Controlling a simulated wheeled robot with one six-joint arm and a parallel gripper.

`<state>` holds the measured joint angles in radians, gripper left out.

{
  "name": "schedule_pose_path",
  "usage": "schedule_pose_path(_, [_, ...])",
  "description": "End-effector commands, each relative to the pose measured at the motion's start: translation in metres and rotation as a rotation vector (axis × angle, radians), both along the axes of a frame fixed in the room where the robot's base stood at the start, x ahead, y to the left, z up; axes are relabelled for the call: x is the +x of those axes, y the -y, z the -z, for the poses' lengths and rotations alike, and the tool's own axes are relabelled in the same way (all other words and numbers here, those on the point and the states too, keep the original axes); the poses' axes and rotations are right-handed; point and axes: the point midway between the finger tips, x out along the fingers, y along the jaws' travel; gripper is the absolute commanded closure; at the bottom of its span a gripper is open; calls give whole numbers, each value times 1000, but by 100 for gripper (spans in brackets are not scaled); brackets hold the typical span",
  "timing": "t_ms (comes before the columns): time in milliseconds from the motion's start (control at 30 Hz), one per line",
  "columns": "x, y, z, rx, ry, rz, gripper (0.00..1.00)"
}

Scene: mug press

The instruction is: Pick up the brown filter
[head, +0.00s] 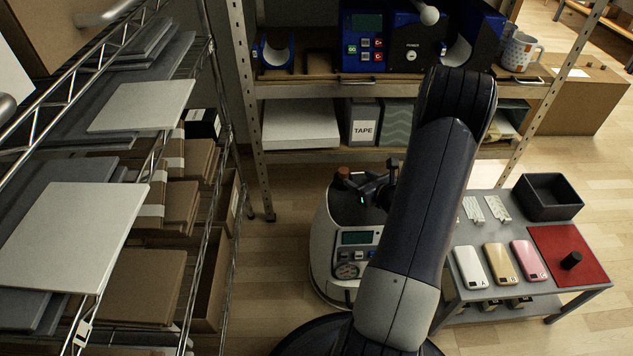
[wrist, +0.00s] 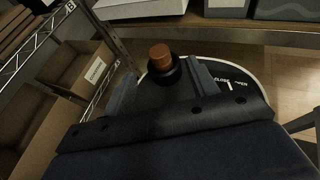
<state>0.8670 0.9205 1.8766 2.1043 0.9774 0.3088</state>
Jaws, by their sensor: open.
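The brown filter (head: 343,172) is a short brown cylinder at the back of a white rounded machine (head: 322,258). In the wrist view the brown filter (wrist: 161,55) stands upright in a black round collar (wrist: 161,74). My gripper (head: 362,184) is at the machine's back, just right of the filter in the head view. In the wrist view my gripper (wrist: 160,80) has its two grey fingers spread apart, one to each side of the collar and pointing towards it. Nothing is held. The filter's lower part is hidden in the collar.
A wire shelf with boxes (head: 145,285) stands at left. Behind is a metal rack with a blue press (head: 400,40) and a mug (head: 520,52).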

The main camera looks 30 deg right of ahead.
Motion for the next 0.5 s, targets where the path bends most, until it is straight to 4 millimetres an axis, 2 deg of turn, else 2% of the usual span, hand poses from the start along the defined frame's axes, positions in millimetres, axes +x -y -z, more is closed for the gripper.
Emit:
schedule_pose_path(133, [10,7,13,12,1,28,44])
schedule_pose_path(300, [36,6,23,11,2,24,44])
schedule_pose_path(500, [52,5,28,11,1,25,44])
